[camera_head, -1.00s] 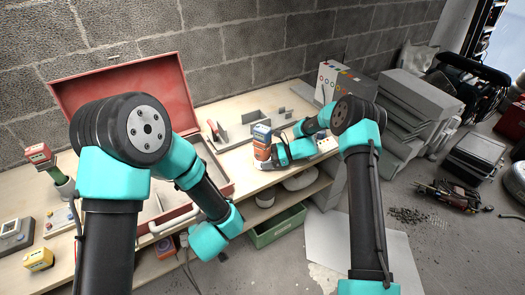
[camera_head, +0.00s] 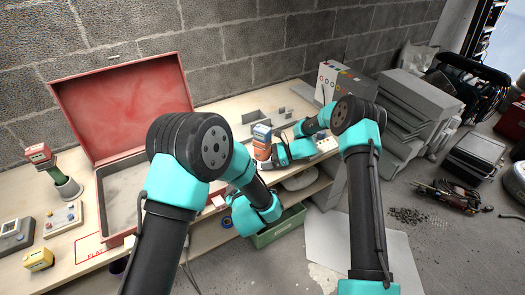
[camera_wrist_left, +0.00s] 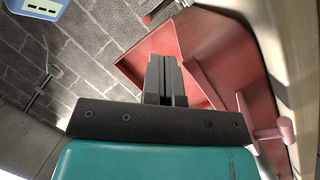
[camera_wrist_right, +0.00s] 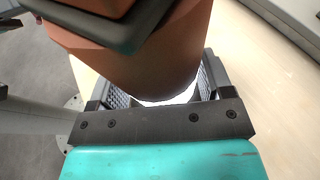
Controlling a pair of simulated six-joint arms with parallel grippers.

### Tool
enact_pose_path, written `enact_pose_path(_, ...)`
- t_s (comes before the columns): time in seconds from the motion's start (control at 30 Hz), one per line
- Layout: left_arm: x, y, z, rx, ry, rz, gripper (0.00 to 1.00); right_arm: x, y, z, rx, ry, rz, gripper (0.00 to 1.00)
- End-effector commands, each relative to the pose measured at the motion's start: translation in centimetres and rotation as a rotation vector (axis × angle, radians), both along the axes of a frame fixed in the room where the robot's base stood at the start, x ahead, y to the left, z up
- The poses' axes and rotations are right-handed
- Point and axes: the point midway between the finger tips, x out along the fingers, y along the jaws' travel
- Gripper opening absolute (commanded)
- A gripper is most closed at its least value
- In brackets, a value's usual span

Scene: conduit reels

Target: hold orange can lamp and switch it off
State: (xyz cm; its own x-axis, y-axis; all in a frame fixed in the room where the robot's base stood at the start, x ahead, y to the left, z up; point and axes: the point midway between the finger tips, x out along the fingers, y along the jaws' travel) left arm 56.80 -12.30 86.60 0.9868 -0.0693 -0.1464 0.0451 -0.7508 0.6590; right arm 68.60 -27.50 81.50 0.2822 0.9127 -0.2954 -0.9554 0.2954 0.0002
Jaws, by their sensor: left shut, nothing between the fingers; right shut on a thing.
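The orange can lamp (camera_head: 262,150) stands near the bench's front edge, with a blue top. My right gripper (camera_head: 268,158) is shut around its body. In the right wrist view the orange-brown can (camera_wrist_right: 150,60) fills the space between the fingers, with a bright white patch at its lower end. My left gripper (camera_wrist_left: 165,80) is shut and empty in the left wrist view, its fingers pointing toward the red case. In the head view its fingers are hidden behind my left arm, to the left of and nearer than the lamp. The lamp's switch cannot be made out.
An open red case (camera_head: 125,105) stands on the bench behind my left arm. A white carton (camera_head: 335,82) stands at the back right. A green bin (camera_head: 280,226) sits below. A blue box-like part (camera_wrist_left: 38,8) shows in the left wrist view.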

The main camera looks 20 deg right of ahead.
Motion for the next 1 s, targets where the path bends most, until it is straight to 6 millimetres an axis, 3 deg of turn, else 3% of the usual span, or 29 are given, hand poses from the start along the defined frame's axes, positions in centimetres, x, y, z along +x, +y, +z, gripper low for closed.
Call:
enact_pose_path(0.23,1.5,-1.1,0.4,-0.13,-0.064,-0.019,0.0,0.0,0.0,0.0,0.0,0.0,0.0,0.45)
enact_pose_path(0.67,1.7,-1.3,0.4,-0.132,-0.066,-0.019,0.0,0.0,0.0,0.0,0.0,0.0,0.0,0.45)
enact_pose_path(1.0,3.4,-3.5,0.4,-0.132,-0.067,-0.02,0.0,0.0,0.0,0.0,0.0,0.0,0.0,0.45)
